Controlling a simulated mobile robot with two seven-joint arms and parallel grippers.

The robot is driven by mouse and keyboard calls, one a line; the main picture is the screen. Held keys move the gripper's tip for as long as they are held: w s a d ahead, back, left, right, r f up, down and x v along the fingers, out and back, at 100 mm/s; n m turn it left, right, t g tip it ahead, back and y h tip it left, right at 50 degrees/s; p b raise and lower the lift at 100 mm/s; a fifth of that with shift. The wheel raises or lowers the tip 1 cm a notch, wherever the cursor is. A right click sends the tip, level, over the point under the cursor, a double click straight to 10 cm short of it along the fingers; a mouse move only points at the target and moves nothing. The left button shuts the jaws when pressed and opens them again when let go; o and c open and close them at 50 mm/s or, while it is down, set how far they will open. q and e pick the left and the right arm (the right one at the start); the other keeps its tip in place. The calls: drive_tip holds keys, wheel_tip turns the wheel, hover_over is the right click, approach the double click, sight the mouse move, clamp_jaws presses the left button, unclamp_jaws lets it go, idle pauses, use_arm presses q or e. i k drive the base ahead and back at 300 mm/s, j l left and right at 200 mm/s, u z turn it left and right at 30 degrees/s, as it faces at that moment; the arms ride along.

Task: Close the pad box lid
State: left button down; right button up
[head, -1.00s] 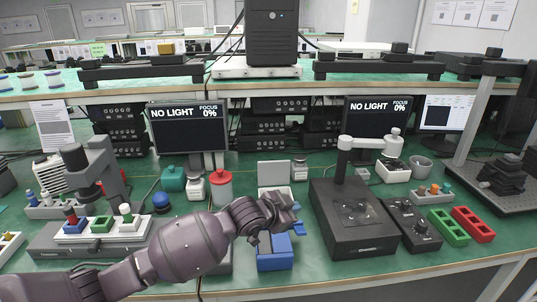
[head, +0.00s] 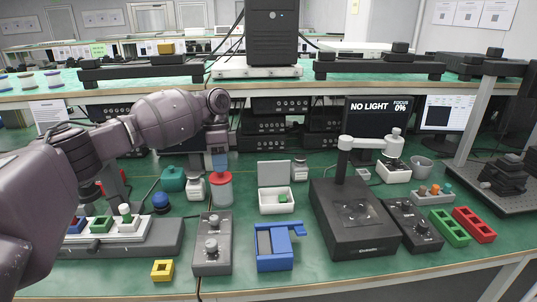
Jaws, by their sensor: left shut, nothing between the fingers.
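The white pad box (head: 277,209) stands on the green bench near the middle, with a small green piece inside. Its pale grey lid (head: 273,173) stands upright at the back edge, so the box is open. My left gripper (head: 219,163) points down with shut, empty fingers, to the left of the lid and apart from it. The fingertips are over or just in front of the top of a red-lidded jar (head: 221,188); I cannot tell whether they touch it. My right gripper is not in view.
A blue device with a side lever (head: 275,250) sits in front of the box. A grey two-knob unit (head: 211,250) is at front left, with a yellow block (head: 162,270) beside it. A large black unit (head: 352,215) stands right of the box. A small bottle (head: 299,170) is behind it.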

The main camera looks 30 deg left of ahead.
sight(274, 172)
drive_tip(key=i, duration=1)
